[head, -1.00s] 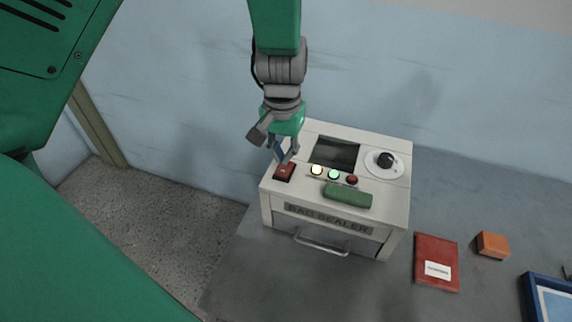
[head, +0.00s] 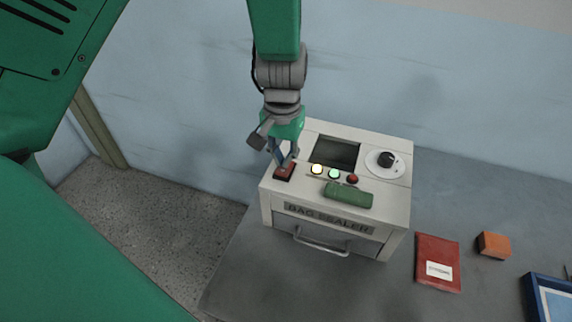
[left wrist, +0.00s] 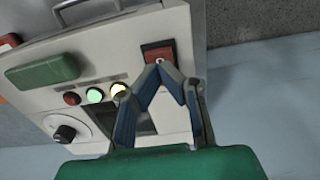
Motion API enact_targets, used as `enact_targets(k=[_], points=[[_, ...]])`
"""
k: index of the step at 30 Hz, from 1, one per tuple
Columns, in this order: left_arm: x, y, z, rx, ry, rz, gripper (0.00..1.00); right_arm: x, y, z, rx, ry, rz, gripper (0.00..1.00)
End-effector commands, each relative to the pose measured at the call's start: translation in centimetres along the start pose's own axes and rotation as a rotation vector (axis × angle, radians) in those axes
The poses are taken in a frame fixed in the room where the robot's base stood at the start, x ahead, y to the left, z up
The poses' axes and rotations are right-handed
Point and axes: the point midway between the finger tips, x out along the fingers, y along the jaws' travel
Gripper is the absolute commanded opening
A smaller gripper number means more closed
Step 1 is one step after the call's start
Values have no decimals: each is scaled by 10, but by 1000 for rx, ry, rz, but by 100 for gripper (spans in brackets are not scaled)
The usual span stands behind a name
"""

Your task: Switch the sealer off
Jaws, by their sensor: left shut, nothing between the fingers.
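The bag sealer (head: 390,205), a white box with a front handle, stands on the grey table. Its red rocker switch (head: 284,172) is at the top left, and it also shows in the left wrist view (left wrist: 158,52). A yellow lamp (head: 316,169) and a green lamp (head: 334,174) are lit; a red one (head: 352,179) beside them looks dark. My left gripper (head: 284,163) is shut and empty, pointing down with its fingertips at the switch. Whether the tips touch the switch I cannot tell. My right gripper is not in view.
A green block (head: 348,194) lies on the sealer's top, near a black dial (head: 386,159). A red booklet (head: 437,262), an orange block (head: 494,245) and a blue-framed tray (head: 534,300) are on the table to the right. The wall is close behind.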

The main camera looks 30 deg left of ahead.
Motion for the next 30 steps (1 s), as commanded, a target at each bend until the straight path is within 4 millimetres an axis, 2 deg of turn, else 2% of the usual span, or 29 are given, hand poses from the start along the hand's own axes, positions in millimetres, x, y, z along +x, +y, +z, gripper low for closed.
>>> enact_targets(k=[30], points=[[16, 0, 0, 0, 1, 1, 0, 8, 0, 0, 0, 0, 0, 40]])
